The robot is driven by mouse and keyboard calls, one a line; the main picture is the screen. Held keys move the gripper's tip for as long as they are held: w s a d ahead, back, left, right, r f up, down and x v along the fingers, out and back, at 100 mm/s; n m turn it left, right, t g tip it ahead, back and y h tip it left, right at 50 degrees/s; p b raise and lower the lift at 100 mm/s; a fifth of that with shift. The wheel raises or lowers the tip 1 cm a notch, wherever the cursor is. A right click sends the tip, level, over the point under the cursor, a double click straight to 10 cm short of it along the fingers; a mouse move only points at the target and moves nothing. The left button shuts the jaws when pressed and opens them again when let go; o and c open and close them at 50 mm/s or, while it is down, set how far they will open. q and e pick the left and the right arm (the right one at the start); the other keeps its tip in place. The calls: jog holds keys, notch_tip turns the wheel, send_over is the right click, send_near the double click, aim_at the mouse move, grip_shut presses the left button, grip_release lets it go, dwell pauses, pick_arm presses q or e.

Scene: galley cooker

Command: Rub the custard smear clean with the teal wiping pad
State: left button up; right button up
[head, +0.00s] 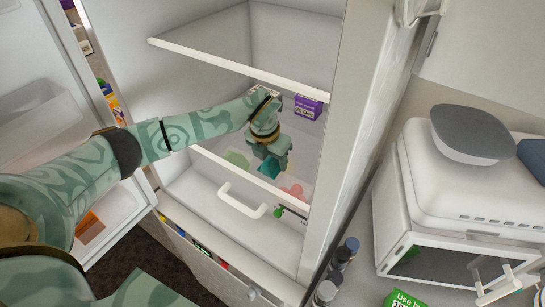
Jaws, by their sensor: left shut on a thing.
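My left gripper (270,152) reaches into the open fridge and points down at a lower surface inside it. It is shut on the teal wiping pad (269,168), which is at or just above that surface; I cannot tell whether they touch. A pale green smear (236,160) lies to the left of the pad. A pinkish-red smear (294,191) lies to its right. I see no clearly yellow custard smear; the gripper and pad hide part of the surface. My right gripper is not in view.
A purple box (308,107) stands behind the gripper. A glass shelf with a white front edge (225,66) is above the arm. A white handle (242,203) is in front of the pad. The open fridge door (40,90) is at left, a white appliance (460,190) at right.

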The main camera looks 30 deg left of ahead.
pick_arm(q)
jog(key=shift+f, duration=0.45)
jog(key=shift+f, duration=0.1)
dwell(0.8)
